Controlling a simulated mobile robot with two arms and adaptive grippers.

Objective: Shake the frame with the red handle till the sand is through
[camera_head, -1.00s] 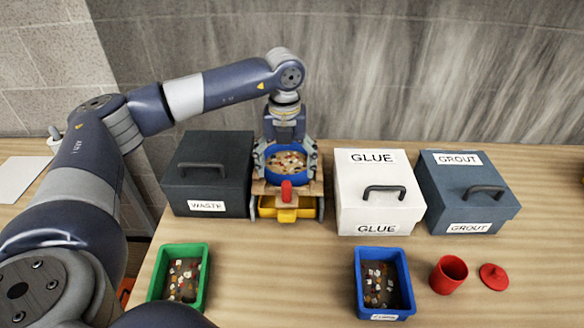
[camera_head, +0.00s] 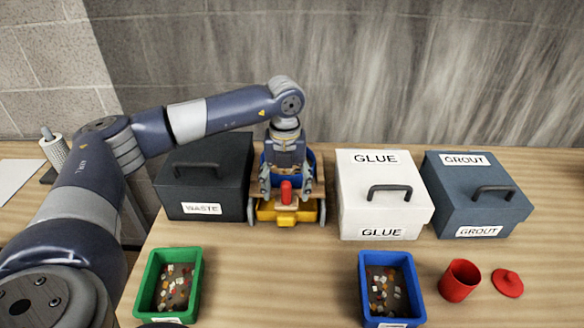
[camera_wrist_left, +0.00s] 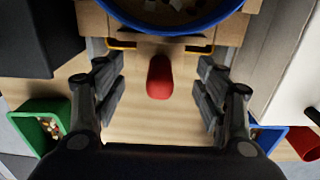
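The frame's red handle (camera_head: 286,191) points toward me at the front of a wooden stand (camera_head: 317,186). It also shows in the left wrist view (camera_wrist_left: 159,77). A round blue sieve (camera_wrist_left: 168,30) with chips in it sits behind the handle; in the head view my gripper hides most of it. A yellow tray (camera_head: 287,215) is low in the stand. My left gripper (camera_head: 286,197) is open, pointing down, with one finger on each side of the handle. The left wrist view shows clear gaps between handle and fingers. My right gripper is out of view.
A black WASTE box (camera_head: 205,175) stands close left of the stand, a white GLUE box (camera_head: 382,205) close right, then a grey-blue GROUT box (camera_head: 478,200). Green (camera_head: 148,290) and blue (camera_head: 412,280) bins, a red cup (camera_head: 459,281) and red lid (camera_head: 507,283) stand nearer me.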

